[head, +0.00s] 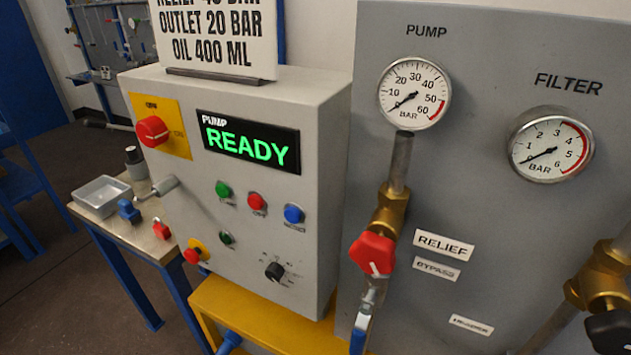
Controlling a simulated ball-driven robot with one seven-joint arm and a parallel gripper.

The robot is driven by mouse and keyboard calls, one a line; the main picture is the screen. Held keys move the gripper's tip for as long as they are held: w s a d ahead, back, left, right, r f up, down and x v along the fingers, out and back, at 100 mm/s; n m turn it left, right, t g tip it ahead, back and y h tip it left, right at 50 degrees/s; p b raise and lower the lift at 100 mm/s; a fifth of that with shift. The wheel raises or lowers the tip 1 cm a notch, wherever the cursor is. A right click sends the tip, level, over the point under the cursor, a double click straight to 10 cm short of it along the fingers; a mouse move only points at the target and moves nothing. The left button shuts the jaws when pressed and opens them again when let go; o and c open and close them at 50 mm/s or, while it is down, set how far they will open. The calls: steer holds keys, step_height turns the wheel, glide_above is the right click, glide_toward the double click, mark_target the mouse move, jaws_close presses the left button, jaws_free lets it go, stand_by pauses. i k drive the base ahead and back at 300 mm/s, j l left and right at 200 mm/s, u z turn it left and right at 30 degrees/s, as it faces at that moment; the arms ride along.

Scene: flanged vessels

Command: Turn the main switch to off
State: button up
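The main switch (153,131) is a round red knob on a yellow plate (178,115), at the upper left of the grey control box's front. The plate has a small label above the knob that appears to read OFF and one to its right that appears to read ON. A pale mark on the knob seems to point right, toward ON. My gripper does not show in the head view, and nothing covers the switch.
The control box (330,130) also carries several buttons, a black selector (274,271) and a red emergency button (192,255). A side table (150,235) with a metal tray (101,190) stands left. A grey gauge panel with a red-handled relief valve (372,254) stands right.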

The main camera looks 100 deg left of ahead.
mark_target(152, 131)
steer(key=u, duration=2.5)
